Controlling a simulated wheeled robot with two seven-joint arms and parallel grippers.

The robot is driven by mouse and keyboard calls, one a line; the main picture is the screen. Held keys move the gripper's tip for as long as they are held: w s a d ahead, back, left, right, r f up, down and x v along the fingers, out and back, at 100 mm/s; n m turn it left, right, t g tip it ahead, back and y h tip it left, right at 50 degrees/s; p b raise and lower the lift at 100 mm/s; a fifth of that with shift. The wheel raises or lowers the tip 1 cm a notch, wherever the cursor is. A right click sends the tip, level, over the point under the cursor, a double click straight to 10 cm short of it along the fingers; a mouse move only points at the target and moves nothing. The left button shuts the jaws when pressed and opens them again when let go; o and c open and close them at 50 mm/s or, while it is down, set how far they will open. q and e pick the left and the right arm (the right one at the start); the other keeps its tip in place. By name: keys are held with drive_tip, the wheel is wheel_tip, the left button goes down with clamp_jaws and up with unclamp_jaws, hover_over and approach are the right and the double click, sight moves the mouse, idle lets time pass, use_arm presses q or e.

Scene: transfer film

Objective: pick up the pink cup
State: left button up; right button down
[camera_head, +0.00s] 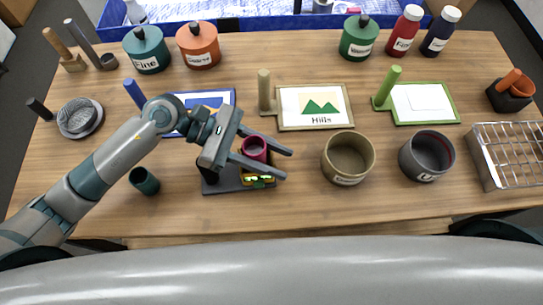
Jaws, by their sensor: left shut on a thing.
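The pink cup (255,147) is in the middle of the table, above a dark stand (227,184) with a small yellow-edged box (259,181) on it. My left gripper (263,157) reaches in from the left with its fingers on either side of the cup and is shut on it. Whether the cup still touches the box below is hard to tell. The gripper body hides part of the stand. My right gripper is not in view.
A dark green cup (145,181) stands left of the stand. An olive pot (347,158) and a grey pot (426,156) stand to the right. A wire basket (508,157) is at the right edge. A framed picture (315,106) lies behind. The front strip is clear.

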use_arm(q)
drive_tip(key=s+d+r+p, duration=0.3)
drive_tip(key=s+d+r, duration=0.1)
drive_tip(key=s+r, duration=0.6)
drive_tip(key=shift+s+r+p, duration=0.25)
drive_tip(key=shift+s+p, duration=0.05)
drive_tip(key=shift+s, duration=0.15)
idle(0.7)
